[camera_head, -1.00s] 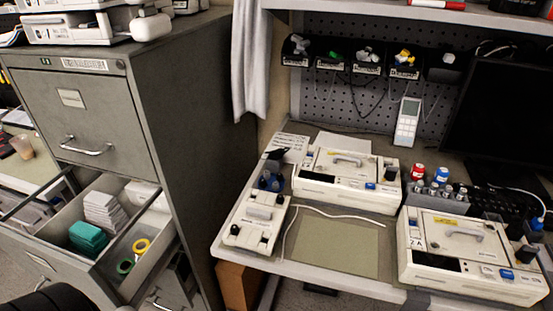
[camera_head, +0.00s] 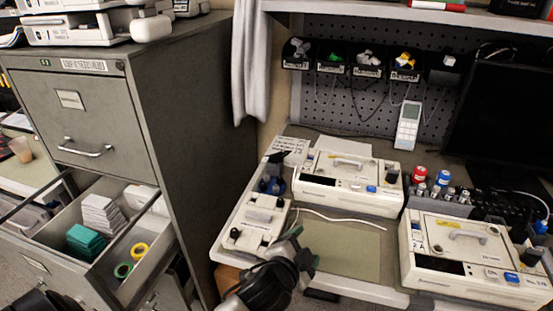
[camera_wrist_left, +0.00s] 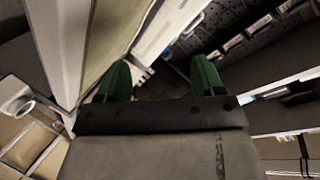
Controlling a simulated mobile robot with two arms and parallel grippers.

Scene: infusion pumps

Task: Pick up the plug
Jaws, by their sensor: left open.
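I cannot make out a plug clearly in either view. My left gripper (camera_head: 306,247) is at the desk's front edge, beside the green-grey mat and near the small white device. In the left wrist view its two green fingers (camera_wrist_left: 162,78) stand apart with nothing between them. My right gripper is in neither view.
White pumps stand at the back (camera_head: 347,184) and front right (camera_head: 470,262) of the desk. A small white device (camera_head: 258,222) is at the left. The mat (camera_head: 350,248) is mostly clear. An open cabinet drawer (camera_head: 135,240) juts out at the left.

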